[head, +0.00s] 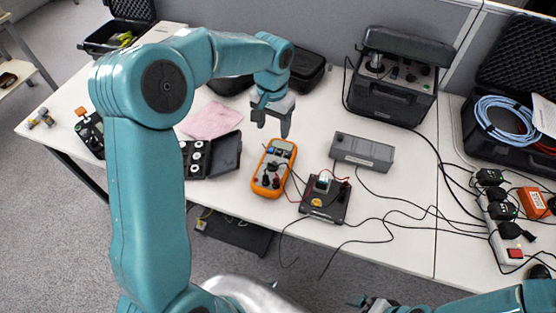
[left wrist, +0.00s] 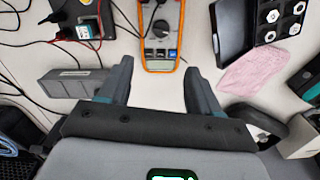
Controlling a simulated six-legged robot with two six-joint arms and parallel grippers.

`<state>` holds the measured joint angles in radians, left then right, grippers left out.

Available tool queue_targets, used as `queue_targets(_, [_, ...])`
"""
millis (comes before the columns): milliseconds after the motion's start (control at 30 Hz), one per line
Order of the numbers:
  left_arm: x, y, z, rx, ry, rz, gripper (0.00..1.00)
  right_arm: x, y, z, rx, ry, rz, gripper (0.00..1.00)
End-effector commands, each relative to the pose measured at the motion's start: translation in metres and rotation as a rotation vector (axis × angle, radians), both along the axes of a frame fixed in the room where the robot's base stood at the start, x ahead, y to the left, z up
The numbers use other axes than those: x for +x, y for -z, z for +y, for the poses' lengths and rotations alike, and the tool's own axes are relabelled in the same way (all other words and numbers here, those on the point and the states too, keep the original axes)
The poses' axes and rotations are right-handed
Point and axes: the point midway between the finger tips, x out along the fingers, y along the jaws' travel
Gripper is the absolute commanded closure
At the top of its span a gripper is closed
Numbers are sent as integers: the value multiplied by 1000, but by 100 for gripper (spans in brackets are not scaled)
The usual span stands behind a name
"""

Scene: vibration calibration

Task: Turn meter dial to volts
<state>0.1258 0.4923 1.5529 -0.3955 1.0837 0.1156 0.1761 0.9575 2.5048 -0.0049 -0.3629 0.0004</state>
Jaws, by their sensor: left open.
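The orange multimeter (head: 274,167) lies face up on the white table, near its front edge. Its dark dial (head: 270,168) is at the middle of its face, with leads plugged in below. In the left wrist view the multimeter (left wrist: 178,45) is upside down, and its round dial (left wrist: 160,28) shows above the gap between my fingers. My left gripper (head: 272,125) is open and empty, above the table behind the meter's display end, apart from it. The dial's pointer setting is too small to read. My right gripper (head: 375,304) is at the bottom edge, its fingers unclear.
A black device on a plate (head: 325,200) with red and black leads stands right of the meter. A grey box (head: 362,152) is behind it. A pink cloth (head: 210,120) and an open black case (head: 198,158) lie left. Cables cross the table's right side.

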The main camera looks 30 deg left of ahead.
Motion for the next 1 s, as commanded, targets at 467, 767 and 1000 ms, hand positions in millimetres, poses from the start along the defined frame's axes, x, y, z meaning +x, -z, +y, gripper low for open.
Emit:
queue_targets(467, [-4,95,4,-1,-8,8,37,0,-8,0,0,0,0,0])
queue_targets(767, [-3,149,4,-1,-6,4,37,0,-13,0,0,0,0,0])
queue_targets(1000, [-2,162,4,0,-4,1,37,0,-14,0,0,0,0,0])
